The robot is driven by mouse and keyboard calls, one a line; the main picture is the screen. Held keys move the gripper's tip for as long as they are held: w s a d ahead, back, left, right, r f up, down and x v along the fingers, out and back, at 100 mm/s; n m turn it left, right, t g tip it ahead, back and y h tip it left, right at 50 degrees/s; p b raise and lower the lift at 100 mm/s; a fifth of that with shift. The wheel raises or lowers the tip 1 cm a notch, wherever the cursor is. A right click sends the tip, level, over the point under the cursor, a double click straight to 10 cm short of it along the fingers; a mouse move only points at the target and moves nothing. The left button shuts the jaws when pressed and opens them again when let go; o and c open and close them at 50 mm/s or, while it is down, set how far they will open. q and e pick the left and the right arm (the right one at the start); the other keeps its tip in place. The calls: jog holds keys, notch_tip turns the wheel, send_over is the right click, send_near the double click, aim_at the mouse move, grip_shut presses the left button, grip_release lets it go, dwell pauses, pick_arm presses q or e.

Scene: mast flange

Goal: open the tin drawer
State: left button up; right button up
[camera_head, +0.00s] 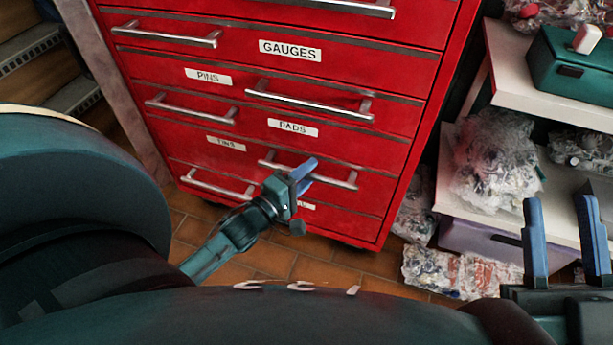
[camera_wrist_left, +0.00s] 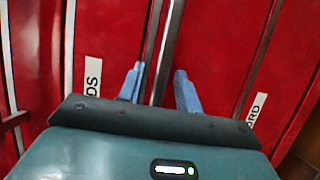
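The tin drawer (camera_head: 262,155) is a shut, full-width red drawer in a red cabinet. Its small white label (camera_head: 226,143) at the left seems to read TINS. Its silver bar handle (camera_head: 338,180) is at the right, partly hidden by my left gripper (camera_head: 303,174). In the left wrist view the handle (camera_wrist_left: 166,45) runs between the two blue fingers of my left gripper (camera_wrist_left: 160,88). The fingers are apart, with gaps visible beside the bar. My right gripper (camera_head: 559,205) is open and empty at the right, away from the cabinet.
The PADS drawer (camera_head: 250,121) is above and another drawer (camera_head: 265,197) is below, both shut with bar handles. A white shelf (camera_head: 520,92) at the right holds bagged goods and a green box (camera_head: 573,68). Bags (camera_head: 465,274) lie on the tiled floor.

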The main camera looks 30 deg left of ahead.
pick_arm(q)
jog(key=shift+c, duration=0.3)
grip_shut()
dwell(0.3)
